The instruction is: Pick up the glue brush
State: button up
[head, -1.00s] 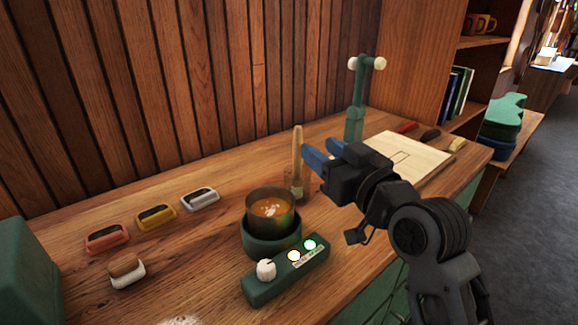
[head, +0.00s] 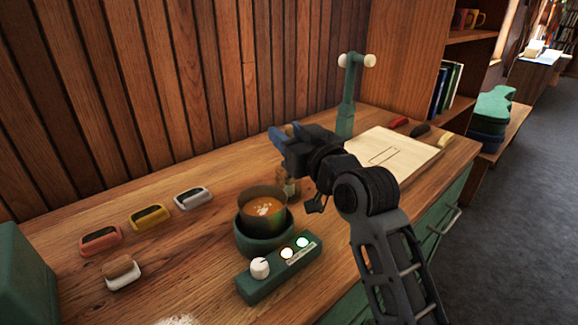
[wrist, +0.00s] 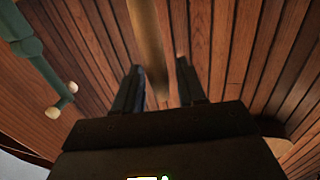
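The glue brush has a long pale wooden handle (wrist: 147,40) that stands upright behind the glue pot. In the head view my gripper covers nearly all of the brush, and only a little shows near its wooden holder (head: 292,188). My gripper (head: 286,132) has blue-tipped fingers and is at the upper part of the brush. In the wrist view the fingers (wrist: 160,75) are apart, with the handle in line with the gap between them. I see no contact of either finger with the handle.
The glue pot (head: 250,227) with orange-brown glue stands in front of the brush, with a green control box (head: 279,266) before it. A green stand (head: 346,112) with white knobs and a pale board (head: 395,152) are to the right. A wooden slat wall (head: 200,90) rises behind.

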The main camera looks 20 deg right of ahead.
grip_shut()
jog(key=shift+r, duration=0.1)
